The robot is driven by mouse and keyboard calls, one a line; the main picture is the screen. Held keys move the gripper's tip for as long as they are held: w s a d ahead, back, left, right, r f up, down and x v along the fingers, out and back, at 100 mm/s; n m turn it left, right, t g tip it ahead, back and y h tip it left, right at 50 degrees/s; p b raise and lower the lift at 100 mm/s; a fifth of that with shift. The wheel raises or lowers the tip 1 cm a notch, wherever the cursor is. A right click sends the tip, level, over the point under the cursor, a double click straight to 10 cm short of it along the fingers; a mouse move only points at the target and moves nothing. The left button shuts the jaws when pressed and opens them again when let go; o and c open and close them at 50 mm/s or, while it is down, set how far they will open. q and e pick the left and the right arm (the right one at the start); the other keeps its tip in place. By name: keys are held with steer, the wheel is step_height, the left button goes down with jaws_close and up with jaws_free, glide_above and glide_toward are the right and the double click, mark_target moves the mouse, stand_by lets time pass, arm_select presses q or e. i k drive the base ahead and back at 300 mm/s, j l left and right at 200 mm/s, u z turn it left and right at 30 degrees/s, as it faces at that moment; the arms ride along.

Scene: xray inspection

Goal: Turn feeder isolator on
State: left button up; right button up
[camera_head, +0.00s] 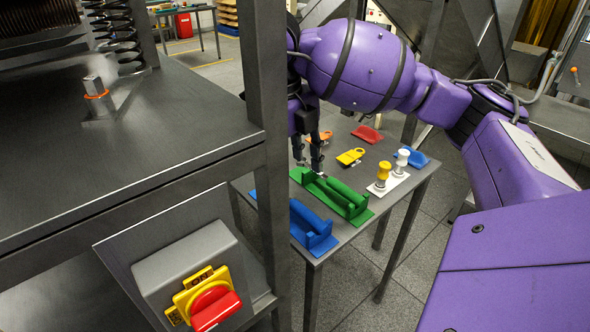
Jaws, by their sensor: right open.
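The isolator is a red rotary handle (215,308) on a yellow plate (193,296), mounted on a grey box (180,258) at the lower left. My right gripper (309,163) points down over the far end of a green holder (345,196) on the small table, well away from the isolator and behind the frame post. It is open, with nothing seen between its fingers. My left gripper is out of view.
The small table (392,200) also holds a blue holder (312,226), a yellow tag (351,157), an orange piece (320,138), a red piece (367,134) and two knobs (383,171) on a white plate. A dark metal post (272,150) stands between isolator and table.

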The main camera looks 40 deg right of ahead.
mark_target(215, 304)
steer(key=k+l, duration=0.7)
steer(key=k, duration=0.2)
